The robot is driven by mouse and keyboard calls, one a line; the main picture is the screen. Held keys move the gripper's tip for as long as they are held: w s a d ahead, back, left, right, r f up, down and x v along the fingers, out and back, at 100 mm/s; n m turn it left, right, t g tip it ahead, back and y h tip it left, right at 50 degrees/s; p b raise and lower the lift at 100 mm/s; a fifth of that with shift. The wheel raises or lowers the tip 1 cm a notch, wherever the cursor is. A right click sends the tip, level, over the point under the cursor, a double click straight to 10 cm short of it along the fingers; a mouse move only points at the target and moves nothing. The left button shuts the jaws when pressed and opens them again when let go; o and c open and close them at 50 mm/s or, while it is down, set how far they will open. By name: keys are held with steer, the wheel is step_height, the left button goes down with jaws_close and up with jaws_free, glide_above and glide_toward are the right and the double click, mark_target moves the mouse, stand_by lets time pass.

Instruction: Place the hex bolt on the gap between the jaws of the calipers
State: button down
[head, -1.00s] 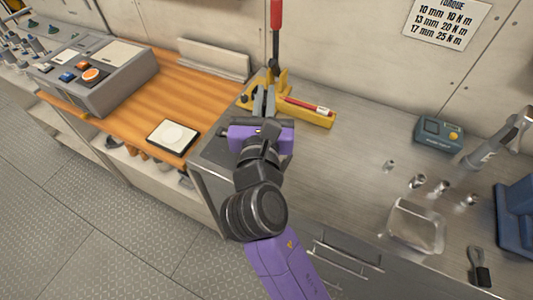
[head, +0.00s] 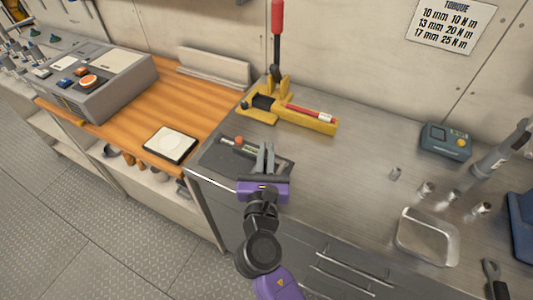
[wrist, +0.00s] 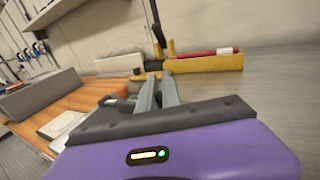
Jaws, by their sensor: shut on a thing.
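My gripper (head: 265,152) is over the dark mat (head: 214,160) at the left end of the metal bench. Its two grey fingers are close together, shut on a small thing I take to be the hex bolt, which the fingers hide. The wrist view shows the fingers (wrist: 160,88) from behind, with no bolt visible. The calipers (head: 228,144) lie on the mat, just left of the fingertips, with an orange-red part on them. The gripper hides some of the mat, and the jaw gap cannot be made out clearly.
A yellow tool (head: 315,124) with an upright red-handled lever stands behind the mat, a red marker on it. A white-topped pad (head: 170,142) lies on the wooden top at left. Mid-bench is clear.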

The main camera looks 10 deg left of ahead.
steer(key=shift+f, duration=0.1)
steer(key=c, duration=2)
jaws_free()
steer(key=shift+f, duration=0.1)
steer(key=o, duration=0.5)
steer(key=shift+c, duration=0.2)
steer(key=shift+r, duration=0.25)
steer(key=s, duration=1.2)
steer(key=shift+d+b, duration=0.25)
steer(key=shift+b, duration=0.15)
